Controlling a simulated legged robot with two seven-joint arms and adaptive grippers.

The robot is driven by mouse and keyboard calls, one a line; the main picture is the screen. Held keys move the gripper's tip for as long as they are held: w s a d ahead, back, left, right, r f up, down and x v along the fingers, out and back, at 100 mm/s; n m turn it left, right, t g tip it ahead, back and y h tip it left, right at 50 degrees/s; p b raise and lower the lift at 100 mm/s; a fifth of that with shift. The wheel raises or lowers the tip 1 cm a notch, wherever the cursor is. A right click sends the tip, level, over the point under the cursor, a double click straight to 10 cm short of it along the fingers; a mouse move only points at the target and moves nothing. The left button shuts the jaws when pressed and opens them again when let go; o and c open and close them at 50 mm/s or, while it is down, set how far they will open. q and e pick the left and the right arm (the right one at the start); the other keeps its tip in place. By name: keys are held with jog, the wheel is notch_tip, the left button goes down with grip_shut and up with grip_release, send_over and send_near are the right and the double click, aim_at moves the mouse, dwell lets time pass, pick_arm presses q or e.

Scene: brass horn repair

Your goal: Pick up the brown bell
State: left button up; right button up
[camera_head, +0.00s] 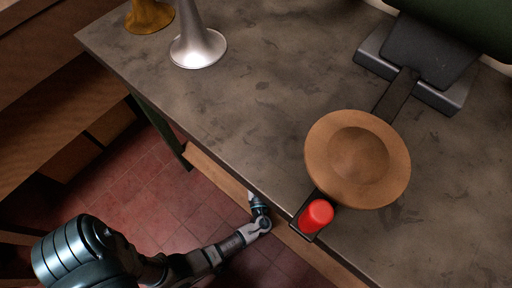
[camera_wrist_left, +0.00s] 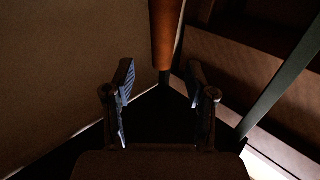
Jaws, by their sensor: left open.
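A golden-brown bell (camera_head: 150,16) stands flared end down on the grey workbench at the top left of the head view, its upper part cut off by the frame. A silver bell (camera_head: 198,47) stands just right of it. My left gripper (camera_head: 256,203) is low beside the bench's front edge, well apart from both bells; its fingers are hard to make out there. In the left wrist view the left gripper (camera_wrist_left: 160,80) is open with nothing between its fingers. Neither bell can be made out in that dark view. My right gripper is not in view.
The workbench (camera_head: 262,90) has free room in its middle. A round brown wooden disc (camera_head: 358,155) sits over a dark bar with a red knob (camera_head: 316,215) near the front edge. A dark machine base (camera_head: 425,55) is at the back right. Red tiled floor lies below.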

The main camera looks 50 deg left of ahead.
pick_arm(q)
jog(key=x, duration=0.4)
jog(key=shift+a+f, duration=0.25)
jog(key=shift+a, duration=0.1)
jog(key=shift+d+r, duration=0.15)
jog(key=shift+d, duration=0.05)
grip_shut()
jog(key=shift+a, duration=0.15)
